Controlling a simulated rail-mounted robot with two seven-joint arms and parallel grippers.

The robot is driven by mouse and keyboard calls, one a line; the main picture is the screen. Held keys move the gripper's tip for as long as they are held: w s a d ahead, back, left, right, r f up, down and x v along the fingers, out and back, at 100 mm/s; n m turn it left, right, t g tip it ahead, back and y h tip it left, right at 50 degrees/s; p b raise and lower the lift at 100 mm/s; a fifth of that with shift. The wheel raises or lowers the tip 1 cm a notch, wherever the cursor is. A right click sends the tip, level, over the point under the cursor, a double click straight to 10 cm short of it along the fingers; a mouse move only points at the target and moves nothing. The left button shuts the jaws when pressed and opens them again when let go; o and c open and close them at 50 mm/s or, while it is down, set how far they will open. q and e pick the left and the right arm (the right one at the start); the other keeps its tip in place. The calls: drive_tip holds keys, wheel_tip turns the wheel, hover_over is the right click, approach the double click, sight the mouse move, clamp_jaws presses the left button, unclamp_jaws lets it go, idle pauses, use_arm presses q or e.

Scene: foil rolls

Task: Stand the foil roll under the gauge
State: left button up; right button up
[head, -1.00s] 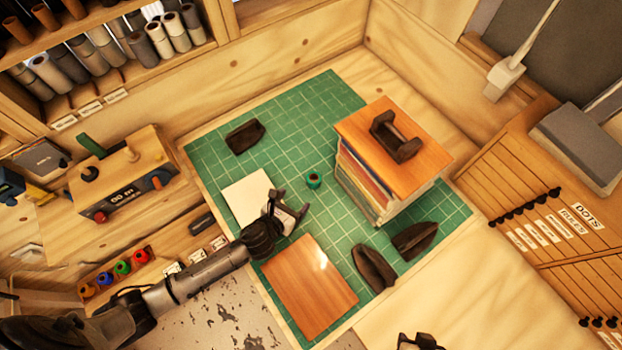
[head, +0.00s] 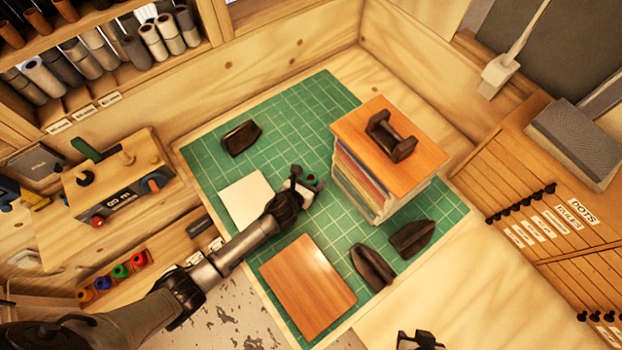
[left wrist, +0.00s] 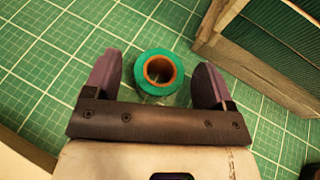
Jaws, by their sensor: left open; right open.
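The foil roll is a small green ring with an orange-brown core, standing on end on the green cutting mat; it shows in the head view (head: 312,179) and the left wrist view (left wrist: 160,90). My left gripper (head: 304,183) is open, with its two fingers (left wrist: 155,76) on either side of the roll and a gap at each side. My right gripper (head: 419,341) is partly in view at the bottom edge, open and away from the roll.
A stack topped by a wooden board (head: 425,160) with a dark handle (head: 390,136) stands close right of the roll. A white pad (head: 243,198), a wooden board (head: 308,287) and dark blocks (head: 241,138) (head: 372,267) (head: 412,238) lie on the mat (head: 335,100).

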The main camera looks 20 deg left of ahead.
use_arm(q)
drive_tip(key=shift+w+d+f, duration=0.1)
drive_tip(key=shift+w+f, duration=0.15)
drive_tip(key=shift+w, duration=0.3)
drive_tip(key=c, duration=1.1)
